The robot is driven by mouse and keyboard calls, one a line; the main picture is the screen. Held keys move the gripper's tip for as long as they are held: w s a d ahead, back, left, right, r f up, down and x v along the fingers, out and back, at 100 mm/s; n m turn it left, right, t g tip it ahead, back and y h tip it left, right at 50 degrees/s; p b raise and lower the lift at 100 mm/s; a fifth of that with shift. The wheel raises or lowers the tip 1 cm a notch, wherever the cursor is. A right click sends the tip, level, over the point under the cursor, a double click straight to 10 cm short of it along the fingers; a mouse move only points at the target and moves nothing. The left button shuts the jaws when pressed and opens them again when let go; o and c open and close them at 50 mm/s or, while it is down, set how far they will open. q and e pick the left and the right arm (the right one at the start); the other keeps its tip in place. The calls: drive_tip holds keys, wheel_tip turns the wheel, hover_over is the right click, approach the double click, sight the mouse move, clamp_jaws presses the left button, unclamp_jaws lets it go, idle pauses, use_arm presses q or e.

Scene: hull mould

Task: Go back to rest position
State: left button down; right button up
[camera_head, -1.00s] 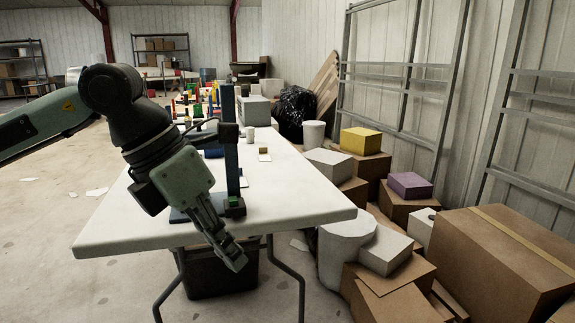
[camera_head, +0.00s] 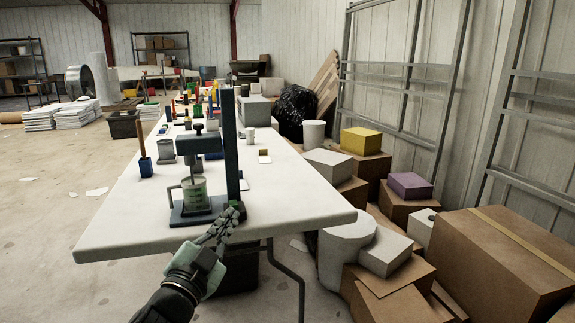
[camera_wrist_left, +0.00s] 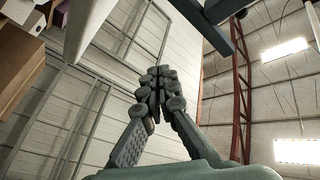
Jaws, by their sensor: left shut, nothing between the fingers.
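My left gripper (camera_head: 232,215) is shut and empty. In the head view it comes up from the bottom and sits at the near edge of the white table (camera_head: 290,205), by the foot of a dark upright post (camera_head: 231,140). I cannot tell whether it touches the table or post. In the left wrist view the closed fingers (camera_wrist_left: 160,75) point up toward the wall and roof, with nothing between them. My right gripper is not in view.
A mixer-like stand (camera_head: 196,165) with a cup stands left of the post. Cardboard boxes (camera_head: 500,260) and a white drum (camera_head: 345,248) crowd the right.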

use_arm(q)
drive_tip(key=s+a+f+n+g+y, duration=0.2)
drive_tip(key=s+a+f, duration=0.1)
drive_tip(key=f, duration=0.5)
drive_tip(key=s+a+f+n+g+y, duration=0.2)
drive_tip(key=a+f+g, duration=0.15)
drive_tip(key=f, duration=0.45)
drive_tip(key=s+a+f+n+g+y, duration=0.2)
drive_tip(key=s+a+f, duration=0.15)
drive_tip(key=f, duration=0.45)
drive_tip(key=s+a+f+n+g, duration=0.1)
drive_tip(key=s+f+g, duration=0.3)
drive_tip(key=s+f, duration=0.4)
drive_tip(key=s+a+f+n+g, duration=0.2)
drive_tip(key=s+a+f+g, duration=0.2)
drive_tip(key=s+f, duration=0.5)
drive_tip(key=s+g, duration=0.1)
drive_tip(key=s, duration=0.4)
drive_tip(key=shift+s+f+y+p, duration=0.15)
drive_tip(key=shift+s+y+p, duration=0.15)
drive_tip(key=shift+s, duration=0.1)
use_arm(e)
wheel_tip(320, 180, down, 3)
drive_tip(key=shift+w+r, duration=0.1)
